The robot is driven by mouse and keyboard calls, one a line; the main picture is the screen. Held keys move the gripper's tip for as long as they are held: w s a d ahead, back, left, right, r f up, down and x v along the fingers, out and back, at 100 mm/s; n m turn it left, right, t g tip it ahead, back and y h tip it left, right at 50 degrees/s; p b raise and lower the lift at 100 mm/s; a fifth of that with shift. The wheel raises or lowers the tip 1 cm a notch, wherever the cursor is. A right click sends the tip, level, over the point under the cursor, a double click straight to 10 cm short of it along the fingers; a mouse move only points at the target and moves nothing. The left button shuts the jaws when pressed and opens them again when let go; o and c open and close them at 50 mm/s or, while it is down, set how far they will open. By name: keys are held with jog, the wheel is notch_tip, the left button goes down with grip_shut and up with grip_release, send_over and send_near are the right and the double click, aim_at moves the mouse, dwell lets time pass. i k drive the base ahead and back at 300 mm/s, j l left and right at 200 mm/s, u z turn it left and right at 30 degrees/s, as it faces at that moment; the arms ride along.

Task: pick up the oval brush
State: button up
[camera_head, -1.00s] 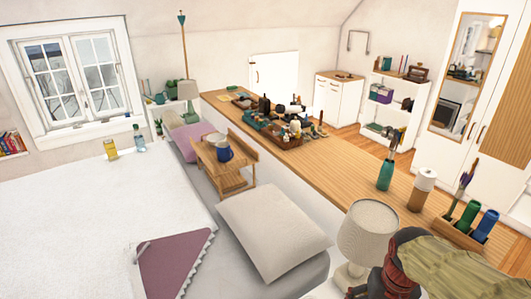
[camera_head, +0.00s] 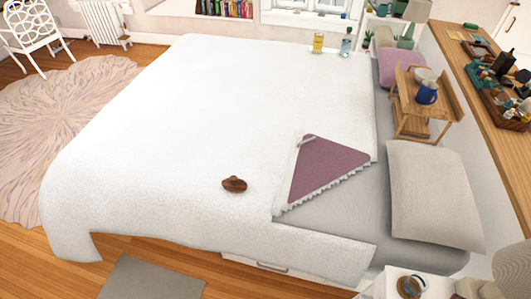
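A small dark brown, rounded object (camera_head: 234,184), which looks like the oval brush, lies on the white bedspread (camera_head: 190,130). It is near the front edge of the bed, left of the purple folded cloth (camera_head: 328,165), and apart from it. Its fine details are too small to make out. My gripper is not in view, so its state and its distance from the brush do not show.
A grey pillow (camera_head: 436,195) and a wooden stand with a blue mug (camera_head: 427,92) are at the bed's right side. Two bottles stand at the bed's far edge. A bedside table (camera_head: 378,288) is at bottom right. Wooden floor (camera_head: 60,272) and a grey mat (camera_head: 150,279) lie in front.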

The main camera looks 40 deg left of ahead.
aim_at(232, 184)
jog(key=u, duration=2.15)
